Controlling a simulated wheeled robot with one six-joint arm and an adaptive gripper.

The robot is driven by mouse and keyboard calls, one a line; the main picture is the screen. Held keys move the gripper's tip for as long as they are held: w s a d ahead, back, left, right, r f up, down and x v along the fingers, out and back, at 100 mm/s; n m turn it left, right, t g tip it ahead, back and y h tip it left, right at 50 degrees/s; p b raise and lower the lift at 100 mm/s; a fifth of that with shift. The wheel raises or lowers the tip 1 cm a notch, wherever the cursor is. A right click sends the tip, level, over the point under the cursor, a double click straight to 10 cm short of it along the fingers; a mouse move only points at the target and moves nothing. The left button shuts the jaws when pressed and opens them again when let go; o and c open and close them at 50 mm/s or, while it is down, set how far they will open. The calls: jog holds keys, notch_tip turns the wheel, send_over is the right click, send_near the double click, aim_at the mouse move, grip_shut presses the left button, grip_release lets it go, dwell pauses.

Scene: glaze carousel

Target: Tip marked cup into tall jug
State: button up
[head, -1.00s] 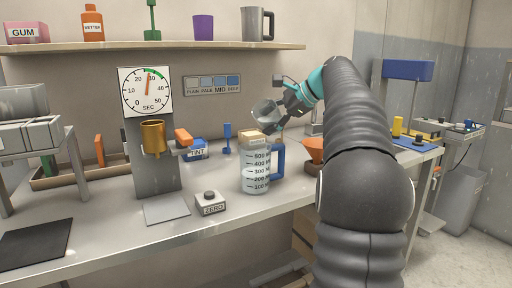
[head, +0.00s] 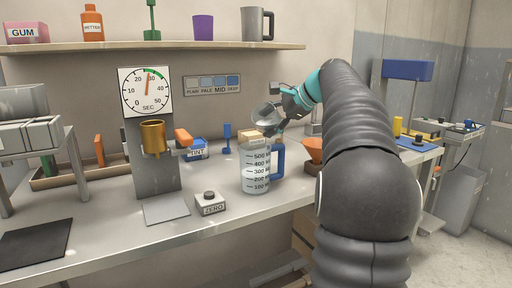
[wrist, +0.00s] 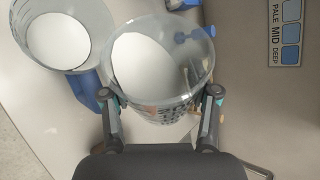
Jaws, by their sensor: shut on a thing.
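The tall jug (head: 256,172) is clear, with dark volume marks and a blue handle (head: 278,162), and stands upright on the bench. My gripper (head: 284,109) is shut on a clear cup (head: 268,114) and holds it tilted above the jug, near its rim. In the wrist view the cup (wrist: 160,62) sits between my fingers, with dark marks on its wall and a pale round area inside. The jug (wrist: 60,38) shows beside it at the left, apart in that view. I cannot tell whether anything is flowing, or the liquid levels.
A tan block (head: 250,135) shows by the jug's rim. A ZERO button box (head: 210,203) and a dial stand (head: 150,150) with a brass cup (head: 153,136) are left of the jug. An orange funnel (head: 314,150) is to the right. The bench front is mostly clear.

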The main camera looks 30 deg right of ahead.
jog(key=shift+f+t, duration=0.2)
jog(key=shift+t, duration=0.1)
dwell(0.4)
jog(key=shift+f+n+h+b, duration=0.15)
jog(key=shift+n+h+b, duration=0.3)
jog(key=shift+b, duration=1)
jog(key=shift+a+r+n+t+h+b, duration=0.1)
jog(key=shift+r+n+t+h+b, duration=0.4)
jog(key=shift+b, duration=1.15)
jog(key=shift+s+a+r+n+t+h+b, duration=0.4)
jog(key=shift+a+b, duration=0.2)
jog(key=shift+b, duration=0.45)
jog(key=shift+s+a+f+n+t+h+b, duration=0.15)
jog(key=shift+f+n+t+h+b, duration=0.3)
jog(key=shift+b, duration=1.2)
jog(key=shift+s+a+r+n+t+h+b, duration=0.25)
jog(key=shift+r+n+t+h+b, duration=0.3)
jog(key=shift+b, duration=0.7)
